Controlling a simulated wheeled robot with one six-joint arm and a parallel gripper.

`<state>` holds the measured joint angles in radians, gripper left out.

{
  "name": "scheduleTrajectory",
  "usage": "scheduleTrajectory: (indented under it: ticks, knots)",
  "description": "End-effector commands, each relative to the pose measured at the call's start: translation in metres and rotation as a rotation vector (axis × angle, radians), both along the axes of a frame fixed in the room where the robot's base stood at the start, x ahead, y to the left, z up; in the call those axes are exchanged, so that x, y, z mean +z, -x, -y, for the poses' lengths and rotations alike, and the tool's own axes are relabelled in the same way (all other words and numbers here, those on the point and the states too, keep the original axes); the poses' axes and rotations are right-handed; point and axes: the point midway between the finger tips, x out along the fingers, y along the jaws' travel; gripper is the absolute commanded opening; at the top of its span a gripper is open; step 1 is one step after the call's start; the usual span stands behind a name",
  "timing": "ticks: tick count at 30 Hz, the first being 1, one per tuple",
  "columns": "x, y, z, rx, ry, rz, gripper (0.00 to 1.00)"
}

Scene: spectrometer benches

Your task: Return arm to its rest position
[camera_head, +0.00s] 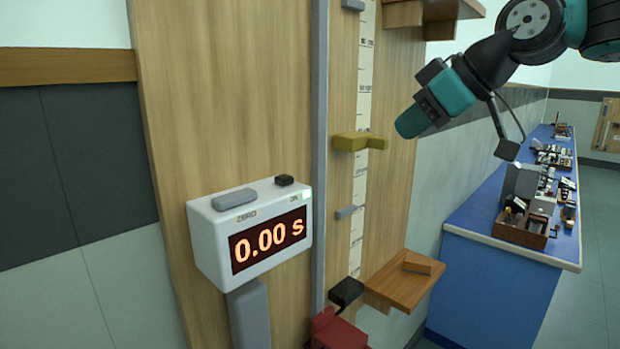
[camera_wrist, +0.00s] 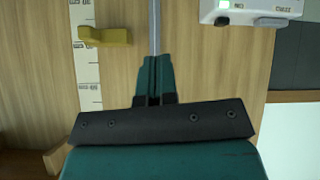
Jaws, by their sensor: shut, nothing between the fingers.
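My gripper (camera_head: 412,122) is at the upper middle of the head view, in front of the wooden board, with its teal fingers pointing left and down. In the wrist view the fingers (camera_wrist: 154,78) lie together, shut and empty. My arm reaches in from the upper right. The fingertips are to the right of and slightly above a yellow bracket (camera_head: 350,142) on the vertical scale and look apart from it. The yellow bracket also shows at the upper left of the wrist view (camera_wrist: 108,36).
A white timer box (camera_head: 207,250) reading 0.00 s stands left of a grey rail (camera_head: 320,150). A small wooden shelf (camera_head: 395,293) and a red part (camera_head: 338,332) are low on the board. A blue bench (camera_head: 490,280) with trays and instruments runs along the right, beside open floor.

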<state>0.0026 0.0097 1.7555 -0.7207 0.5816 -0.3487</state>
Motion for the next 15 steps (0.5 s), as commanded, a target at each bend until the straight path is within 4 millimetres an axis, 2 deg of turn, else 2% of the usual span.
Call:
scheduleTrajectory:
  ticks: [1, 6, 9, 12, 15]
  knots:
    - [-0.042, 0.028, -0.009, -0.014, -0.001, -0.092, 0.0]
    - [-0.143, 0.118, -0.019, -0.093, 0.031, -0.383, 0.0]
    - [-0.193, 0.169, -0.017, -0.139, 0.069, -0.525, 0.0]
    - [-0.23, 0.21, -0.01, -0.179, 0.109, -0.63, 0.0]
    - [-0.253, 0.237, -0.004, -0.207, 0.138, -0.696, 0.0]
